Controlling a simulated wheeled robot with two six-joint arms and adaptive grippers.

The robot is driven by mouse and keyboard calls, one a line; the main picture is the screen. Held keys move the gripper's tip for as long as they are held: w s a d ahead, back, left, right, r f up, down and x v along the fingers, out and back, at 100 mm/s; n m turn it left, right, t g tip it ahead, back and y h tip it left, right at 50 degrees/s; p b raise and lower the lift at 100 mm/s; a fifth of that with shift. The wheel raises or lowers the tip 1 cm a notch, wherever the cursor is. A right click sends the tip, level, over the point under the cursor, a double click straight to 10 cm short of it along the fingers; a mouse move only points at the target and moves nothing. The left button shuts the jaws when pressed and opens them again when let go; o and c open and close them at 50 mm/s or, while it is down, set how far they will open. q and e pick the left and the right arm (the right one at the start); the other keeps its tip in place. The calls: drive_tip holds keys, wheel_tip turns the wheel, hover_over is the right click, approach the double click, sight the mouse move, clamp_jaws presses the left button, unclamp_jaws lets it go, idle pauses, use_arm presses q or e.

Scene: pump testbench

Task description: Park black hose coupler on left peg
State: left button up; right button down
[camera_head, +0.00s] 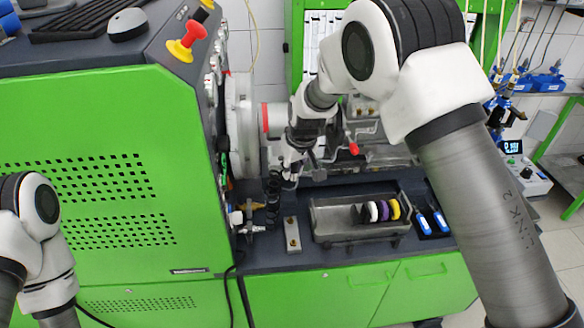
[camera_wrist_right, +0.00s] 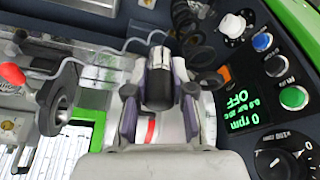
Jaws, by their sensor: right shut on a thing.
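My right gripper (camera_head: 292,168) is in front of the bench's back machinery, at the end of the arm that comes in from the right. In the right wrist view its two fingers (camera_wrist_right: 160,88) are closed around the black hose coupler (camera_wrist_right: 158,90), one on each side. The coupler has a silver end (camera_wrist_right: 160,57) pointing away from the gripper. In the head view the coupler is too small to tell apart from the fingers. I cannot clearly make out the left peg in either view. Only links of my left arm show; its gripper is out of frame.
A coiled black hose (camera_head: 272,195) hangs just left of the gripper. A metal plate (camera_head: 292,235) lies on the dark bench top, beside a metal tray (camera_head: 345,232) with coloured rings. The green cabinet (camera_head: 100,160) stands at the left. A control panel (camera_wrist_right: 265,95) is close on the right.

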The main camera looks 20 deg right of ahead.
drive_tip(key=shift+a, duration=0.2)
drive_tip(key=shift+d, duration=0.25)
drive_tip(key=shift+d+f, duration=0.25)
drive_tip(key=shift+f, duration=0.05)
drive_tip(key=f+b, duration=0.4)
drive_tip(key=f, duration=0.4)
drive_tip(key=f+b, duration=0.5)
drive_tip(key=f, duration=0.2)
drive_tip(key=f+b, duration=0.5)
drive_tip(key=f, duration=0.3)
drive_tip(key=shift+s+a+f, duration=0.3)
drive_tip(key=shift+a+f, duration=0.05)
drive_tip(key=shift+f, duration=0.4)
drive_tip(key=shift+f, duration=0.1)
